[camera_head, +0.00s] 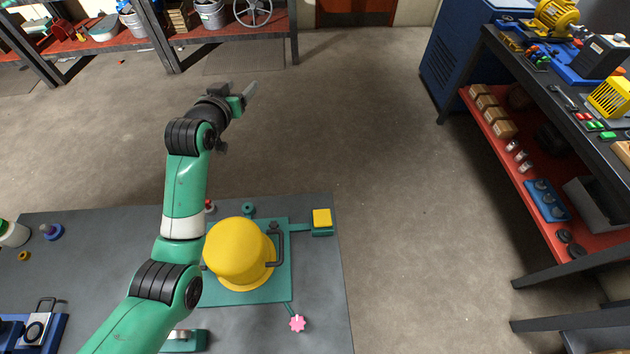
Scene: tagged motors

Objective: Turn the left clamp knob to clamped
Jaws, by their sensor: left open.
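A yellow round motor (238,252) with a dark handle sits on a teal base plate (284,288) on the grey bench. A small red knob (209,206) shows partly past my arm at the plate's back left. A teal knob-like part (248,209) stands at the back edge. I cannot tell which is the left clamp knob; my arm hides the plate's left side. My left gripper (240,102) is open and empty, beyond the bench's back edge, apart from the motor. My right gripper is out of view.
The grey bench (100,255) also holds a yellow block on a teal stand (322,219), a purple-based knob (52,231) and a blue fixture (50,335). A shelved workbench (540,110) stands at right. The floor between is clear.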

